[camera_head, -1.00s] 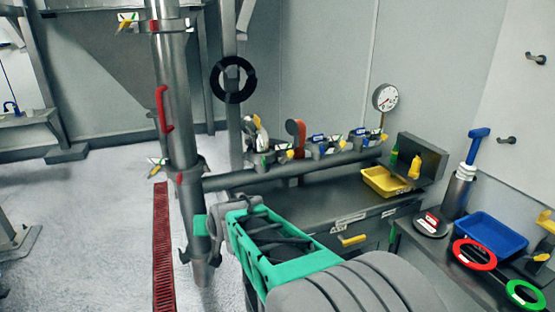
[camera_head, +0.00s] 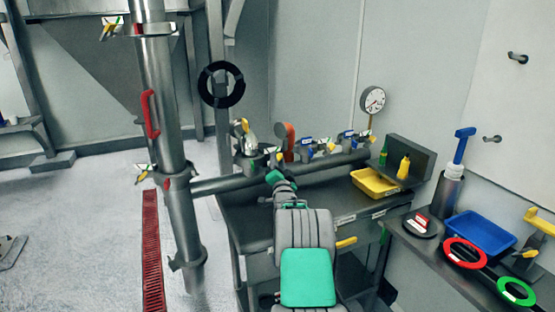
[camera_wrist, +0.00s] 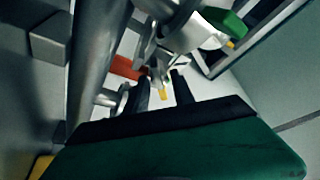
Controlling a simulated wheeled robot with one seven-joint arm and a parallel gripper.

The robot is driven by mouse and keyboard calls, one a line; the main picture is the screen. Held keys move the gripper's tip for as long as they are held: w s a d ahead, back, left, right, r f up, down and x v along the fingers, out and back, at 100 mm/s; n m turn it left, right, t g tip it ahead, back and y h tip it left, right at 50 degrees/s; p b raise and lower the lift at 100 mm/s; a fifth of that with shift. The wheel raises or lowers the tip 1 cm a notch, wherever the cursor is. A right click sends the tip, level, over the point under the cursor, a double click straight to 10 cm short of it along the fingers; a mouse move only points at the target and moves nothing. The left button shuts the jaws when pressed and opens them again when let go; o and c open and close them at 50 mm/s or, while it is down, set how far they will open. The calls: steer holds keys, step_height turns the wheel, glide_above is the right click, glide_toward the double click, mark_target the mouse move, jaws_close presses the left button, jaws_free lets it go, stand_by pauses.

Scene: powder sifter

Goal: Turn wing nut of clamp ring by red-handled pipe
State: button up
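A steel vertical pipe (camera_head: 160,100) with a red handle (camera_head: 150,113) stands left of centre. It carries an upper clamp with a wing nut (camera_head: 109,28) and a lower clamp with a wing nut (camera_head: 145,173), both sticking out left. A horizontal pipe (camera_head: 225,183) runs right from it, bearing an orange-red lever (camera_head: 289,142) and several small clamps. My gripper (camera_head: 275,178) is near the horizontal pipe, below that lever; its fingers are hard to see there. In the wrist view my gripper (camera_wrist: 162,88) has its dark fingers apart, with a small yellow-tipped part (camera_wrist: 163,92) showing in the gap. Contact is unclear.
A grey bench (camera_head: 250,215) lies under the horizontal pipe, with a yellow tray (camera_head: 374,183). A pressure gauge (camera_head: 373,100) rises behind. A right-hand counter holds a blue bin (camera_head: 478,232) and red and green rings.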

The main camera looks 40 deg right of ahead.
steer(key=shift+w+d+r, duration=0.1)
steer(key=shift+w, duration=0.1)
steer(key=shift+c, duration=0.5)
jaws_close()
